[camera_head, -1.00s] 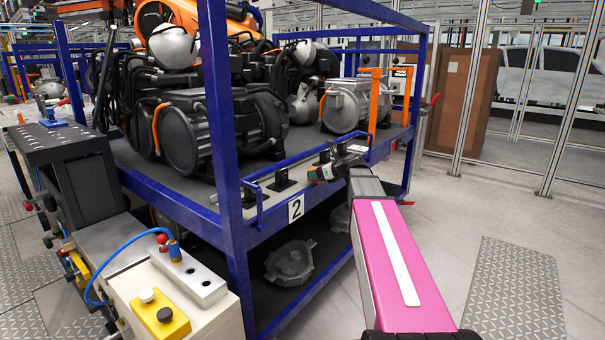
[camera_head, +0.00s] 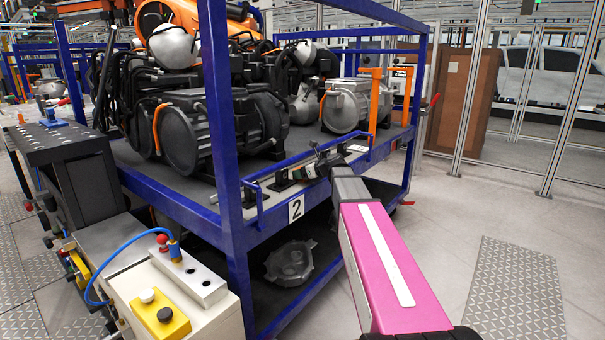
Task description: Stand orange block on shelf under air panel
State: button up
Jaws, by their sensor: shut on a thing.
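My gripper (camera_head: 312,168) is at the end of my pink arm, low over the front edge of the blue cart's upper shelf (camera_head: 270,195). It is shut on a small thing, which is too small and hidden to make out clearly. I cannot clearly pick out the orange block. A panel with a blue hose and red and blue knobs (camera_head: 168,245) stands at the lower left; I cannot tell whether it is the air panel.
The blue cart's front post (camera_head: 222,120) and rail (camera_head: 290,160) stand beside my gripper. Machine units (camera_head: 195,125) and orange uprights (camera_head: 375,98) occupy the upper shelf. A grey casting (camera_head: 290,262) lies on the lower shelf.

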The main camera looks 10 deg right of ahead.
jog(key=shift+f, duration=0.25)
jog(key=o, duration=1.2)
jog(key=shift+f, duration=0.15)
